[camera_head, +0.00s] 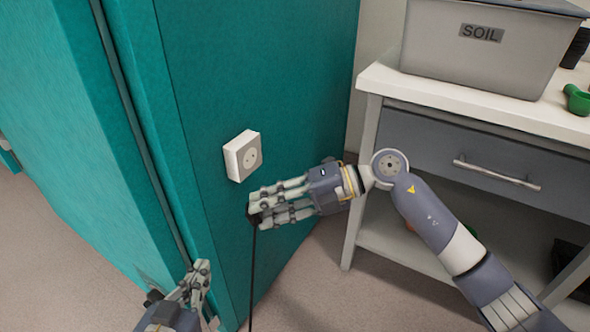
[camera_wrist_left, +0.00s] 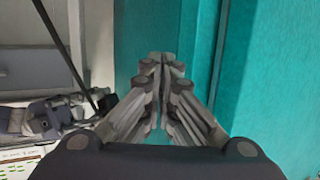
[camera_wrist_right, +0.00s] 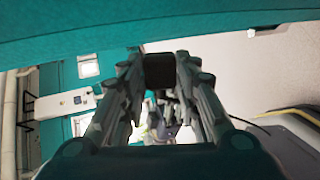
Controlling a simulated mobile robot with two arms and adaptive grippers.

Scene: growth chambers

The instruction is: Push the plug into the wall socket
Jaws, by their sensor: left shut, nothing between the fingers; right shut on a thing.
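The white wall socket (camera_head: 243,156) is on the teal wall, left of the middle in the head view. My right gripper (camera_head: 256,207) is just below it and slightly to the right, with its fingers pointing left. It is shut on the dark plug (camera_head: 254,218), mostly hidden by the fingers, with a black cord hanging straight down. In the right wrist view the dark plug (camera_wrist_right: 160,70) sits between the fingertips. The plug is apart from the socket. My left gripper (camera_head: 201,268) is low at the left, shut and empty; its closed fingertips show in the left wrist view (camera_wrist_left: 162,62).
A white bench (camera_head: 480,105) with a grey drawer (camera_head: 450,160) stands at the right. On it are a grey bin marked SOIL (camera_head: 480,55) and a green scoop (camera_head: 577,99). The wall around the socket is clear. The black cord (camera_head: 252,285) hangs between my grippers.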

